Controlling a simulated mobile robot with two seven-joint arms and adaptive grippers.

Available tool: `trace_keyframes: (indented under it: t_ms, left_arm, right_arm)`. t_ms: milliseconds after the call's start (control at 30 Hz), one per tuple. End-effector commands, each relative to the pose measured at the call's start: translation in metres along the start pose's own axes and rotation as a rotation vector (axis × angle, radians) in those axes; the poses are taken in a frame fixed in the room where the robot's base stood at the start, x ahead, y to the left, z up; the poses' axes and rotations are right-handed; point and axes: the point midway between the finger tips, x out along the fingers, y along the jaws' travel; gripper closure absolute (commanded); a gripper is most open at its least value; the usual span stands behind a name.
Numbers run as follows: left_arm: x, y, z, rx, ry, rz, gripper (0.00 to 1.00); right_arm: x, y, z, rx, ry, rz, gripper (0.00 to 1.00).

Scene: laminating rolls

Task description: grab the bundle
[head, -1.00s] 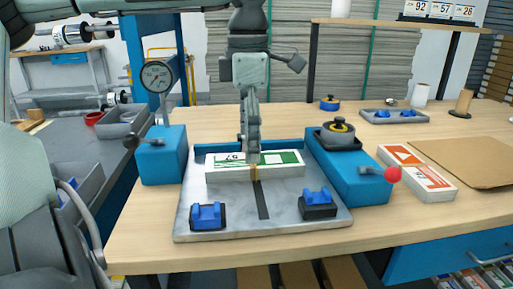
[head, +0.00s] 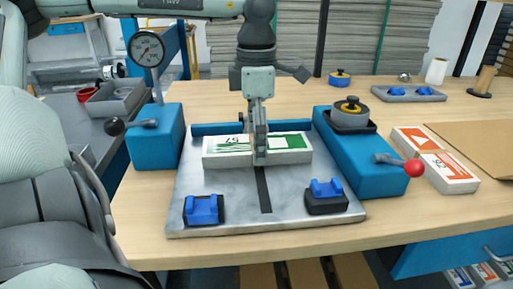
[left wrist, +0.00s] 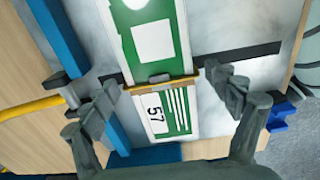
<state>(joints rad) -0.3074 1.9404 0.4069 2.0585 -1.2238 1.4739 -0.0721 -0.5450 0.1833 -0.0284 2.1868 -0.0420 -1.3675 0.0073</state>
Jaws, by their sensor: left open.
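The bundle (head: 222,147), a white and green stack with a band around its middle, lies flat across the grey plate (head: 205,183). Its printed "57" label and tan band show in the left wrist view (left wrist: 153,42). My left gripper (head: 260,160) is above the bundle's middle, pointing down. In the left wrist view its two fingers (left wrist: 160,80) are apart, one on each side of the bundle near the band, with visible gaps. In the head view the near finger hides the band and part of the front face. My right gripper is not in view.
Blue blocks with levers flank the plate, the left one (head: 155,135) carrying a dial gauge (head: 146,49). Two small blue cradles (head: 204,210) (head: 326,195) sit at its front. Another labelled bundle (head: 440,170) and a brown sheet (head: 480,145) lie to the right.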

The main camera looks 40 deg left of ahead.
Motion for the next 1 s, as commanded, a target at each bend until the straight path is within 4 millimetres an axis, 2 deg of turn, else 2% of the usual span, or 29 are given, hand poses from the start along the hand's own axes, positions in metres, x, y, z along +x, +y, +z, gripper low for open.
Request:
trace_keyframes:
  t_ms: [267,800,1000]
  left_arm:
    - [0.004,0.0,0.0,0.0,0.0,0.0,0.12]
    - [0.004,0.0,0.0,-0.001,0.0,0.001,0.77]
    - [0.003,0.0,0.0,-0.001,-0.001,0.002,0.77]
  right_arm:
    - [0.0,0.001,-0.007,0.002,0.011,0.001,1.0]
    - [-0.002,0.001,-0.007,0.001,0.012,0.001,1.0]
    - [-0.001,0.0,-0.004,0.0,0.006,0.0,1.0]
